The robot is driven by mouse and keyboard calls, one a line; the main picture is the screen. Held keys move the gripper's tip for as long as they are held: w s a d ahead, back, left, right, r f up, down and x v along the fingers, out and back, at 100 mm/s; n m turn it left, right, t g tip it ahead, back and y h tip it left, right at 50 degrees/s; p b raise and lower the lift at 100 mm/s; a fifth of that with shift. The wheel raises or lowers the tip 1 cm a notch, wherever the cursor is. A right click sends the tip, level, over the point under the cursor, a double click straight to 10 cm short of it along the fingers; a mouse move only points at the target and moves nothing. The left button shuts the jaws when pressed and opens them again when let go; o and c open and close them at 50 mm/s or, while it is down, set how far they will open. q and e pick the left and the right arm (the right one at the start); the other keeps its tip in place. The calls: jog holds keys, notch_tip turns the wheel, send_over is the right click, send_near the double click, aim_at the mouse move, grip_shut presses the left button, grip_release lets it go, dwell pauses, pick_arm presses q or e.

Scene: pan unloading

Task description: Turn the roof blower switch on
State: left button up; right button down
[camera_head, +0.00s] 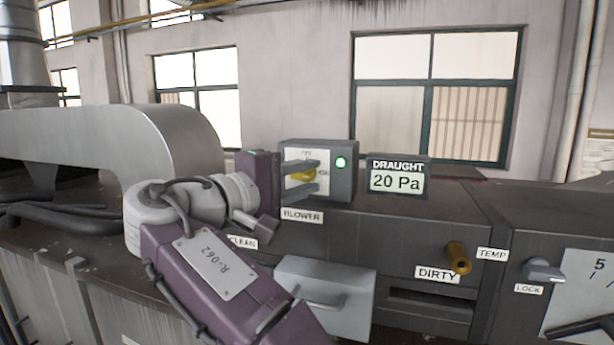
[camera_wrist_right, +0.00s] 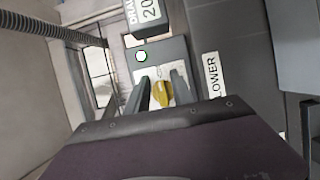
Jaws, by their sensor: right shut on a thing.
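The blower switch box (camera_head: 344,179) is a grey box with a pale front plate, standing above the BLOWER label (camera_head: 301,215). Its yellow knob (camera_head: 303,174) sits on the plate, and a lit green lamp (camera_head: 340,162) is beside it. My right gripper (camera_head: 306,177) reaches in from the left, with one finger above and one below the knob. In the right wrist view the right gripper (camera_wrist_right: 162,92) has its fingers on both sides of the yellow knob (camera_wrist_right: 161,93), shut on it. The fingers partly hide the knob and plate lettering. My left gripper is not in view.
A draught display (camera_head: 398,176) reading 20 Pa stands right of the switch box. Below are a grey drawer (camera_head: 325,296), a brass-coloured handle (camera_head: 458,257) by the DIRTY label and a grey lock lever (camera_head: 543,269). A large metal duct (camera_head: 110,140) is at left.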

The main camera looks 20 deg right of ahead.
jog(key=shift+a+f, duration=0.1)
jog(key=shift+f, duration=0.05)
jog(key=c, duration=1.4)
grip_release()
jog(key=shift+c, duration=0.2)
jog(key=shift+a, duration=0.25)
jog(key=p+v, duration=0.1)
jog(key=v, duration=0.8)
jog(key=shift+p, duration=0.3)
jog(key=shift+d, duration=0.15)
